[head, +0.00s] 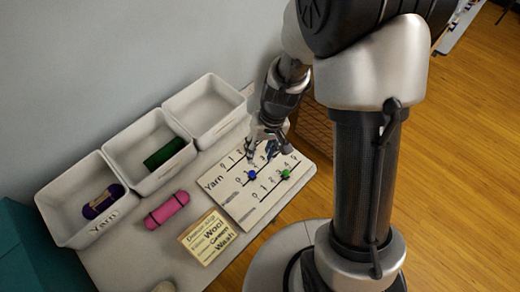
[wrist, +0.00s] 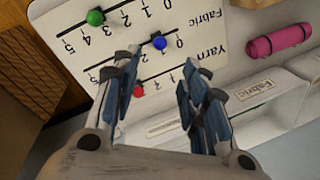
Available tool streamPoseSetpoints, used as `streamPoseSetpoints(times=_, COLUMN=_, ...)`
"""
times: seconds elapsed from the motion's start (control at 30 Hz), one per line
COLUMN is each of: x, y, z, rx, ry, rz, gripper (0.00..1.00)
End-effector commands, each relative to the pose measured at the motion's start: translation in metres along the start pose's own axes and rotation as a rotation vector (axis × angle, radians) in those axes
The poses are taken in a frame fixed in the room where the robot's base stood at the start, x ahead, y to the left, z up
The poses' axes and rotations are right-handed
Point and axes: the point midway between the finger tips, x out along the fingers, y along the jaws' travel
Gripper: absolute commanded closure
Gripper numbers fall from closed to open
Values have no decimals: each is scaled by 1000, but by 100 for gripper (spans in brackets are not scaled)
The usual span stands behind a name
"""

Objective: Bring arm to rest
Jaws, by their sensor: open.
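My gripper (head: 268,150) is open and empty over the counting board (head: 240,208) in the head view. In the wrist view its fingers (wrist: 155,78) stand apart above the board (wrist: 205,35), with the red bead (wrist: 138,91) showing between them. The blue bead (wrist: 158,42) lies just beyond the fingertips, and the green bead (wrist: 95,17) is farther off at the upper left. The blue bead (head: 252,175) and green bead (head: 285,174) also show in the head view, where the red one is hidden. The arm is bent down from the column.
Three white bins stand along the wall: one with purple yarn (head: 103,201), one with a green item (head: 164,153), and an empty bin (head: 207,108). Wooden floor is free at right.

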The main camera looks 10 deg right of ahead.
Motion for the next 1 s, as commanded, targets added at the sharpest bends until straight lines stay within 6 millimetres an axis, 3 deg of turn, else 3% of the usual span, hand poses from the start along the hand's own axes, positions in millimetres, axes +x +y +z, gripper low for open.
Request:
streamPoseSetpoints(times=0.43, x=0, y=0, z=0, rx=-1, ry=1, rz=0, gripper=60)
streamPoseSetpoints(times=0.57, x=-14, y=-2, z=-1, rx=-7, ry=19, rz=1, gripper=60)
streamPoseSetpoints(times=0.77, x=-86, y=-13, z=12, rx=-36, ry=100, rz=13, gripper=60)
streamPoseSetpoints(times=1.0, x=-173, y=-17, z=59, rx=-62, ry=216, rz=63, gripper=60)
